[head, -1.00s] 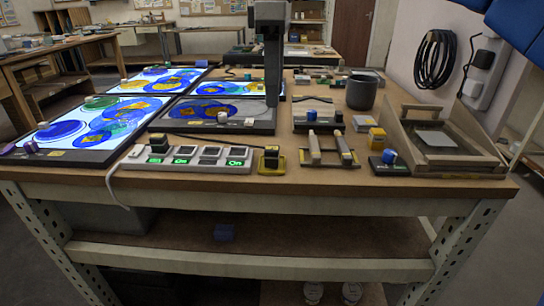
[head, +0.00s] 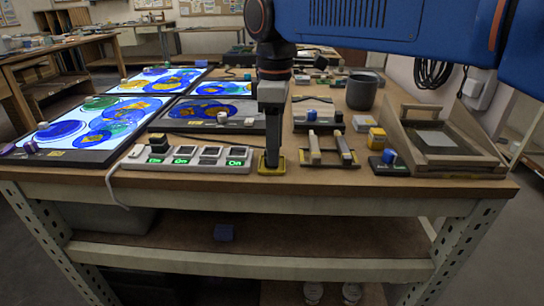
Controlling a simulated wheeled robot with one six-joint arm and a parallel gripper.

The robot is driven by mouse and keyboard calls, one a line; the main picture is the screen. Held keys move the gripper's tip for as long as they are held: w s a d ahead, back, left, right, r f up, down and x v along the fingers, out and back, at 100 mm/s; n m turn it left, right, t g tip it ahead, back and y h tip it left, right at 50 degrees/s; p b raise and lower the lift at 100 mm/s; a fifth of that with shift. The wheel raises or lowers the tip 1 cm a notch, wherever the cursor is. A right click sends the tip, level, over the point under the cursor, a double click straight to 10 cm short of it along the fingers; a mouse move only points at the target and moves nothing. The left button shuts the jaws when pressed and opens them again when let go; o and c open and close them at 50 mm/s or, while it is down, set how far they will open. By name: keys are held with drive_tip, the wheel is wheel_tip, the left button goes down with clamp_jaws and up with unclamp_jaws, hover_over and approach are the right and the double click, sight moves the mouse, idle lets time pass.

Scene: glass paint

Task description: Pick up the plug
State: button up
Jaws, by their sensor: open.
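A small dark plug (head: 264,160) stands in a yellow-rimmed holder (head: 272,171) near the table's front edge, just right of the power strip (head: 186,159). My gripper (head: 271,161) points straight down over the holder, with its tip at the plug. It is open. The gripper hides most of the plug, so I cannot tell whether the fingers touch it. Another dark plug (head: 158,144) sits in the left part of the strip, where green "On" labels show.
Glowing panels (head: 95,128) with coloured discs lie to the left. A dark cup (head: 361,93) stands behind.

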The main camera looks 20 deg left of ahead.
drive_tip(key=shift+f, duration=0.75)
drive_tip(key=shift+c, duration=0.4)
drive_tip(key=c, duration=1.1)
drive_tip(key=shift+o, duration=0.2)
drive_tip(key=shift+r, duration=0.15)
wheel_tip(320, 180, up, 15)
